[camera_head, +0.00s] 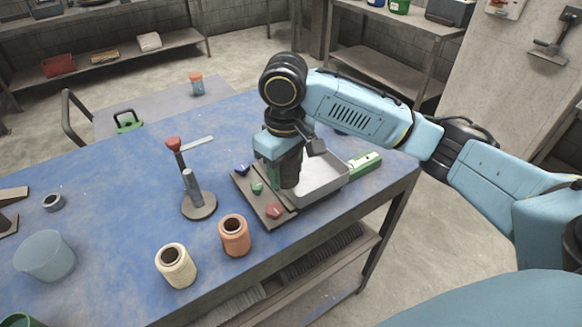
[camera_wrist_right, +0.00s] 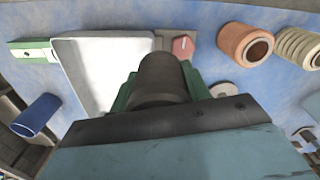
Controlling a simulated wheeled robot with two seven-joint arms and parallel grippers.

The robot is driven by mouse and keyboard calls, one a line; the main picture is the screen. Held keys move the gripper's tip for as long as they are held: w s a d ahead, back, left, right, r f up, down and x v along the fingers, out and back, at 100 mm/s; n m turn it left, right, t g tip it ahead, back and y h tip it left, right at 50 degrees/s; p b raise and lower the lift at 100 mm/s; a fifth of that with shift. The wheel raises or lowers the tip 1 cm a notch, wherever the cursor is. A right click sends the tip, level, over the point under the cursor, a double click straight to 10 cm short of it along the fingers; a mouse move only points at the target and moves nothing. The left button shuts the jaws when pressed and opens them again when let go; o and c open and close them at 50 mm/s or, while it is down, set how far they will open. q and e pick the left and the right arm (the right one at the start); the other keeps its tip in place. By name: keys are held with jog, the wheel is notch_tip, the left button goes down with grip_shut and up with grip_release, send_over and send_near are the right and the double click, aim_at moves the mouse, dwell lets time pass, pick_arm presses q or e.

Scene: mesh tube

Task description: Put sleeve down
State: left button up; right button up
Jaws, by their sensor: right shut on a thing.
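My right gripper (camera_head: 281,180) is shut on a dark grey, hollow-looking sleeve (camera_head: 291,168). The sleeve hangs roughly upright below the wrist, near the seam between a brown board (camera_head: 248,196) and a light grey tray (camera_head: 320,190). I cannot tell whether its lower end touches anything. In the right wrist view the sleeve (camera_wrist_right: 160,78) sits between the green fingers of my right gripper (camera_wrist_right: 160,92), with the tray (camera_wrist_right: 88,45) beside it. The gripper and wrist hide part of the board and tray. My left gripper is not in view.
The board carries a red block (camera_head: 274,210), a green block (camera_head: 257,188) and a blue block (camera_head: 242,170). Orange spool (camera_head: 234,236) and cream spool (camera_head: 176,266) stand in front. A round-based stand (camera_head: 199,206) is left. Blue table (camera_head: 110,215) is clear between.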

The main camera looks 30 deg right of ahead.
aim_at(306, 180)
jog(key=n, duration=0.1)
jog(key=d+n, duration=0.1)
jog(key=r+n+p, duration=0.1)
jog(key=n, duration=0.1)
jog(key=shift+w+d+r, duration=0.1)
jog(key=shift+w+d, duration=0.15)
jog(key=shift+w, duration=0.1)
jog(key=w+d+r+n+p, duration=0.1)
jog(key=w+d+n+p, duration=0.15)
jog(key=n, duration=0.55)
jog(key=w+d+r+n+p, duration=0.1)
jog(key=d+n+p, duration=0.15)
jog(key=n, duration=0.45)
jog(key=shift+n, duration=0.3)
jog(key=f, duration=1)
jog(key=shift+s+d+b, duration=0.15)
jog(key=shift+d+b, duration=0.2)
jog(key=shift+d, duration=0.05)
jog(key=o, duration=1)
jog(key=shift+f, duration=0.1)
jog(key=shift+o, duration=0.2)
notch_tip(306, 180, up, 12)
jog(key=shift+r, duration=0.2)
